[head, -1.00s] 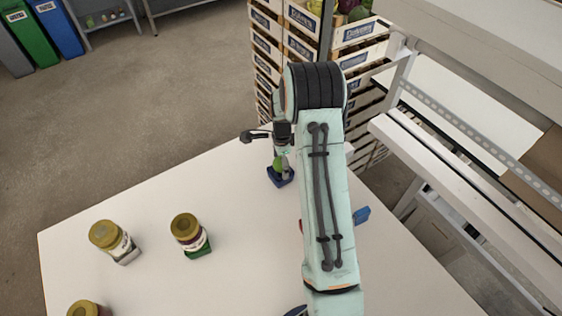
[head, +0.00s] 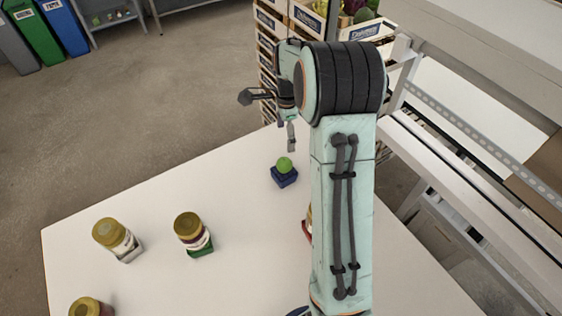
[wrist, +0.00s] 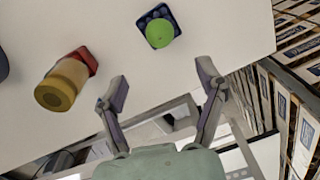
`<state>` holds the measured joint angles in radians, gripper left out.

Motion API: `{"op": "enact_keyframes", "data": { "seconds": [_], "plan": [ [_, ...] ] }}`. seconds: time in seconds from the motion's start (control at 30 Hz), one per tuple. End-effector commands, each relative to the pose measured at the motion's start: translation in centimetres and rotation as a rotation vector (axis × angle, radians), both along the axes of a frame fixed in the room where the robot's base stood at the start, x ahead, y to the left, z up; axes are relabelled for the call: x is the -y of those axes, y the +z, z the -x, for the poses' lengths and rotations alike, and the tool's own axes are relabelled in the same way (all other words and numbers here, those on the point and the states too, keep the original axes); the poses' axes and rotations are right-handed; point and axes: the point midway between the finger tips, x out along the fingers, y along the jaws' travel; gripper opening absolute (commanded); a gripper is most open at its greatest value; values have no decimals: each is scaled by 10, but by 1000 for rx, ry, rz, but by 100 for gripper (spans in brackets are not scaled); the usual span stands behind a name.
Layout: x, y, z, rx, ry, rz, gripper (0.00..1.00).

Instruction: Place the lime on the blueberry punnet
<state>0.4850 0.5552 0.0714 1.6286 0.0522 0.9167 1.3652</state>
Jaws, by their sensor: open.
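The green lime (head: 284,164) rests on top of the dark blue blueberry punnet (head: 285,180) near the far edge of the white table. In the wrist view the lime (wrist: 159,33) also sits on the punnet (wrist: 146,21), a little toward its lower right side. My gripper (wrist: 164,88) is open and empty, apart from the lime. In the head view it (head: 291,140) hangs above and beyond the lime, with a finger partly visible and the rest hidden by my arm.
Jars with yellow lids (head: 118,240) (head: 193,233) stand on the table at left. A jar on a red block (wrist: 65,80) lies to the left in the wrist view. Stacked crates (wrist: 300,60) and shelving (head: 470,130) stand beyond the table edge.

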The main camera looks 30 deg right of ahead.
Motion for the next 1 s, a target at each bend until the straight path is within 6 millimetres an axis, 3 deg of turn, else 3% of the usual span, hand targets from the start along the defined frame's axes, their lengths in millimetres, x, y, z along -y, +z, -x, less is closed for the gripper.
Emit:
{"op": "enact_keyframes", "data": {
  "seconds": [0.13,0.27,0.43,0.6,0.7,0.8,1.0],
  "plan": [
    [-8,9,4,1,53,1,70],
    [-50,42,29,-3,331,9,70],
    [-128,85,109,-9,958,8,70],
    [-176,90,197,1,1534,-5,70],
    [-189,84,233,10,1763,-14,70],
    [-195,79,252,16,1894,-21,70],
    [-196,77,259,18,1945,-25,70]
  ]
}}
